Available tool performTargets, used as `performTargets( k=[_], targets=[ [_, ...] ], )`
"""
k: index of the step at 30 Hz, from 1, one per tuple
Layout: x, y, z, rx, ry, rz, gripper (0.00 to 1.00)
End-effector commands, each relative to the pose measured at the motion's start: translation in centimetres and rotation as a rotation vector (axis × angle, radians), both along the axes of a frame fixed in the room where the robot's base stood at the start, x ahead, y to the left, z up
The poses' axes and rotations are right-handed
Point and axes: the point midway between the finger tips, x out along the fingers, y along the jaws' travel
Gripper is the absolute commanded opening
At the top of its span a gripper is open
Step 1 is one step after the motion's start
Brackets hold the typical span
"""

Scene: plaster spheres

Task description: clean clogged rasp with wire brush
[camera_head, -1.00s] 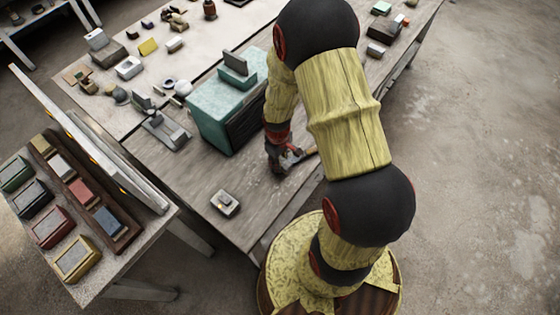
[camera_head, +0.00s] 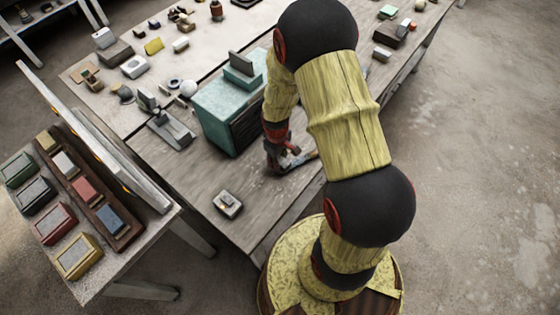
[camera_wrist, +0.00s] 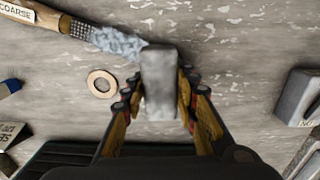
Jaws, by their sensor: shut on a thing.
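In the wrist view my gripper (camera_wrist: 160,95) is shut on a grey block (camera_wrist: 160,80), which looks like the wire brush seen from its back. Its bristles are hidden. The rasp (camera_wrist: 80,30) lies on the bench at upper left, with a wooden handle labelled COARSE and a toothed metal part. Pale blue-white clogging (camera_wrist: 118,42) covers its end beside the block. I cannot tell whether block and clogging touch. In the head view my gripper (camera_head: 277,158) is low over the bench, and the rasp is partly hidden by my arm.
A flat ring (camera_wrist: 102,83) lies just left of the block. A teal box (camera_head: 222,110) stands behind my gripper on the bench (camera_head: 180,182). A small grey object (camera_head: 228,204) sits near the front edge. A side table (camera_head: 90,285) holds several coloured blocks.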

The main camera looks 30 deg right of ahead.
Motion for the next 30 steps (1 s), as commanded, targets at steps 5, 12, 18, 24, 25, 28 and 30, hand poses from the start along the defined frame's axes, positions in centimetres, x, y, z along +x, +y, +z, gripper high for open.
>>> performTargets(
  k=[5,12,18,24,25,28,30],
  targets=[
    [-0.5,-0.2,0.1,0.000,0.000,-0.001,0.09],
    [-2.0,-0.7,0.2,0.000,0.000,0.000,0.09],
    [-2.4,-0.8,0.2,0.000,0.000,0.000,0.09],
    [-3.6,-1.3,0.2,0.000,0.001,-0.002,0.09],
    [-3.8,-1.3,0.2,0.000,0.000,-0.002,0.09],
    [-4.1,-1.4,0.2,0.000,-0.001,-0.001,0.09],
    [-4.2,-1.4,0.1,0.000,-0.001,-0.001,0.09]
  ],
)
